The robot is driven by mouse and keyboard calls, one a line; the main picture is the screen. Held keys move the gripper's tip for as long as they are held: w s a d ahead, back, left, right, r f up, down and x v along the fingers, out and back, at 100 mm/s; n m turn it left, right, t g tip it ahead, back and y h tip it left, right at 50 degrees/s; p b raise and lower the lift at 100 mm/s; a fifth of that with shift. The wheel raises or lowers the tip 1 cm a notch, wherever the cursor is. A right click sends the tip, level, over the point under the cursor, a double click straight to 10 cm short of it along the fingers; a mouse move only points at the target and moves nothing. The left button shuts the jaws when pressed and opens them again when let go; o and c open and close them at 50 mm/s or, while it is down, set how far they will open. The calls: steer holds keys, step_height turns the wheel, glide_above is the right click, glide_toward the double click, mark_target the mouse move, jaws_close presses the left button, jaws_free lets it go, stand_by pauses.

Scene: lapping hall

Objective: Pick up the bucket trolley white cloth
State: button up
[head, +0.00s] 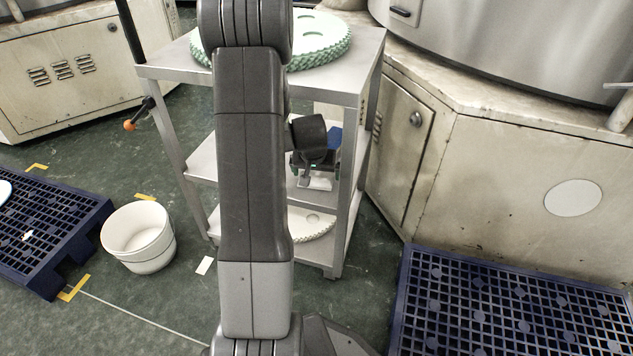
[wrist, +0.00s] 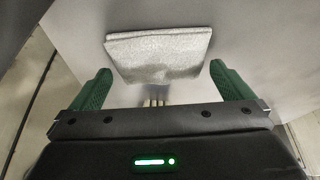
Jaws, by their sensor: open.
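A folded white cloth (wrist: 160,48) lies flat on a pale grey shelf in the wrist view, just ahead of my gripper (wrist: 160,70). The two green fingers are wide apart, one near each side of the cloth's near end, and nothing is held. I cannot tell whether they touch the shelf. In the head view my gripper (head: 314,170) reaches in at the middle shelf of the grey metal trolley (head: 350,75). A small pale patch below it is probably the cloth. My own arm hides much of the trolley's middle.
Green toothed discs (head: 318,48) lie on the trolley's top, and a pale disc (head: 310,228) on its lowest shelf. A white bucket (head: 138,238) stands on the floor at left. Blue pallets lie left (head: 50,230) and right (head: 500,310). A beige cabinet (head: 500,180) stands close at right.

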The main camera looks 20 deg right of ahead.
mark_target(317, 175)
steer(key=shift+w+d+f, duration=0.1)
steer(key=shift+f, duration=0.3)
steer(key=shift+r, duration=0.1)
steer(key=c, duration=0.7)
steer(key=shift+r, duration=0.1)
steer(key=shift+r+p, duration=0.45)
steer(key=shift+r, duration=0.1)
step_height(317, 175, up, 2)
steer(key=shift+r+p, duration=0.25)
steer(key=shift+p, duration=0.45)
steer(key=s+a+b, duration=0.2)
steer(key=s+a, duration=0.2)
steer(key=s, duration=0.4)
steer(key=s+a+b, duration=0.2)
steer(key=s+a, duration=0.2)
steer(key=s, duration=0.3)
steer(key=shift+s+a+f, duration=0.15)
steer(key=shift+s+a, duration=0.25)
steer(key=shift+o, duration=0.4)
